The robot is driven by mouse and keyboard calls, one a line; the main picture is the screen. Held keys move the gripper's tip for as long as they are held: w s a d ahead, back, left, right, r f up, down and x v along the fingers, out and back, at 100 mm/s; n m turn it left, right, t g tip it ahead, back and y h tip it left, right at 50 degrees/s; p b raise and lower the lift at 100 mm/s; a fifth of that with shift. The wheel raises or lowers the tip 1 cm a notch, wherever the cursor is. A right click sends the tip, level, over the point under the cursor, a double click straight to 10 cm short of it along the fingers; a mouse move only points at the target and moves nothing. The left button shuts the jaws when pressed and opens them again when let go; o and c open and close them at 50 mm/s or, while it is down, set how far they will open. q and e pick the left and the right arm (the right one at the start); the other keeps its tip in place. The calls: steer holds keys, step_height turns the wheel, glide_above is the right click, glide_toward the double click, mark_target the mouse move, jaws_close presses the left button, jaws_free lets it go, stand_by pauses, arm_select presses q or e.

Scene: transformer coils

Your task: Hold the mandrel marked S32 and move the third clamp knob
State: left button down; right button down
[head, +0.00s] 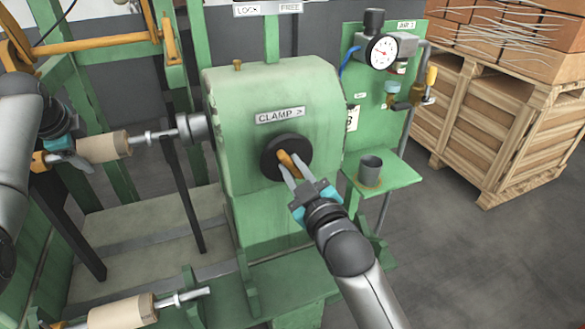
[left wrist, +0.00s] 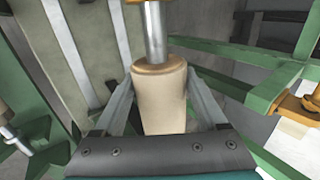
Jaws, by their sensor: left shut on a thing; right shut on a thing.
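A tan mandrel (head: 105,147) sits on a metal shaft that runs to the grey spindle (head: 190,127) of the green machine. My left gripper (head: 78,158) is shut on this mandrel near its left end. In the left wrist view the mandrel (left wrist: 160,105) lies between the two fingers of the left gripper (left wrist: 160,82). No S32 marking is legible on it. The round black clamp knob (head: 273,158) with an orange grip bar is on the machine's face, below the CLAMP sign (head: 280,115). My right gripper (head: 292,168) is shut on the bar, partly hiding it.
A second tan mandrel (head: 122,312) lies lower at the front left. A pressure gauge (head: 382,52) and a grey cup (head: 370,168) on a green shelf stand right of the machine. A wooden crate (head: 495,130) with bricks is at right. The floor at lower right is clear.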

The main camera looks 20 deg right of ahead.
steer(key=shift+a+f, duration=0.15)
steer(key=shift+f, duration=0.15)
steer(key=c, duration=1)
jaws_free()
steer(key=shift+o, duration=1.2)
steer(key=shift+r, duration=0.15)
steer(key=shift+s, duration=0.1)
steer(key=s, duration=1.1)
steer(key=shift+s, duration=0.4)
